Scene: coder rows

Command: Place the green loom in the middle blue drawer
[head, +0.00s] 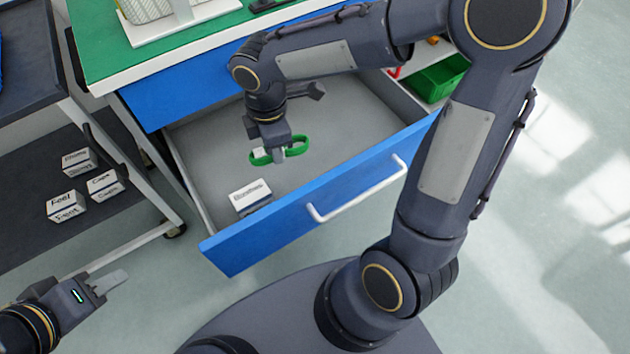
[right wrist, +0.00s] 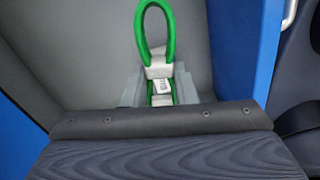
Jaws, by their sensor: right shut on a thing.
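The green loom (head: 297,147) is a green loop with a white band, held by my right gripper (head: 279,155) over the open drawer. In the right wrist view the loom (right wrist: 170,40) stands out between the fingertips of my right gripper (right wrist: 160,92), which are shut on it. The open blue drawer (head: 335,185) has a grey inside and a white handle. A small white labelled box (head: 250,195) lies in it near the front. My left gripper (head: 105,284) is at the lower left, away from the drawer; its fingers look close together, but I cannot tell if they are shut.
A green-topped bench (head: 110,45) stands above the drawer, with a white stand on it. A dark cart (head: 35,220) at the left carries several labelled boxes on its lower shelf. A green bin (head: 437,78) sits at the right. The drawer floor is mostly clear.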

